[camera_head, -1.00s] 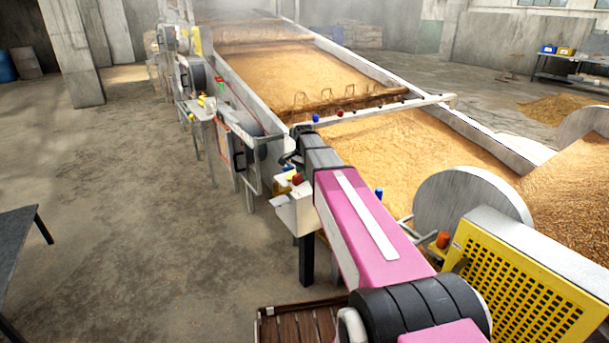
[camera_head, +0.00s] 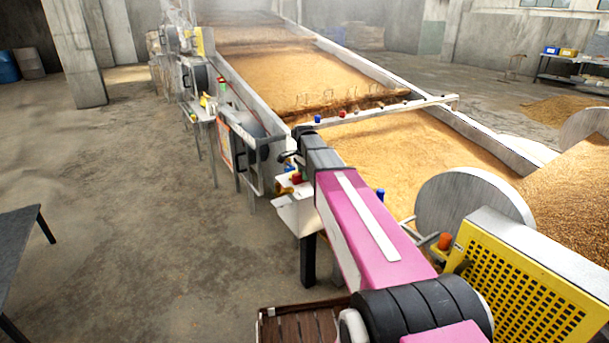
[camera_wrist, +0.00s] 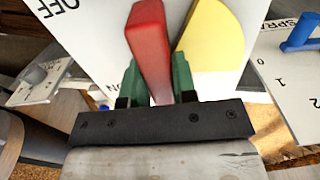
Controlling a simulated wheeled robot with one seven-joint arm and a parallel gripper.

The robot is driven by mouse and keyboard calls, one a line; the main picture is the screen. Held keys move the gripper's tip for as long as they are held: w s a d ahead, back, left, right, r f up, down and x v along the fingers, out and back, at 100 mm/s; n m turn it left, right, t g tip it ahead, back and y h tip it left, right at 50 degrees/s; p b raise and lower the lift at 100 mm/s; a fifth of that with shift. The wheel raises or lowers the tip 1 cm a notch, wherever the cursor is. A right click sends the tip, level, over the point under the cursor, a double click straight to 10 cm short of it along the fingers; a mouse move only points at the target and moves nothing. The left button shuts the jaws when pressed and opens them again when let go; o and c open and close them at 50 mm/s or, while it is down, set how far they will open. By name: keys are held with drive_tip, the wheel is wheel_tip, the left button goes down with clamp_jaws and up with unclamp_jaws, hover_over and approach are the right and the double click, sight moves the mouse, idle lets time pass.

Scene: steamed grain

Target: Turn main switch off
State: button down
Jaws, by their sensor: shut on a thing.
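The main switch has a red handle (camera_wrist: 150,45) with a yellow plate (camera_wrist: 208,38) beside it, on a white panel (camera_wrist: 90,35). "OFF" shows upside down at the panel's upper left in the wrist view, and part of "ON" shows lower down by the left finger. My gripper (camera_wrist: 157,82) has green fingers on both sides of the red handle and is shut on it. In the head view the white switch box (camera_head: 296,215) stands at the near end of the grain bed, and my arm's end partly covers it. The handle's exact angle is hard to tell there.
A blue lever (camera_wrist: 304,32) on a panel marked "SPRAY", with 0, 1 and 2, is close on the right. The long grain bed (camera_head: 420,145) lies beyond. A yellow guard (camera_head: 525,285) is at right. Open floor (camera_head: 130,220) and a dark table (camera_head: 20,235) are at left.

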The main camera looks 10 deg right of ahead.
drive_tip(key=c, duration=0.9)
unclamp_jaws()
wheel_tip(320, 180, up, 11)
drive_tip(key=shift+f, duration=0.1)
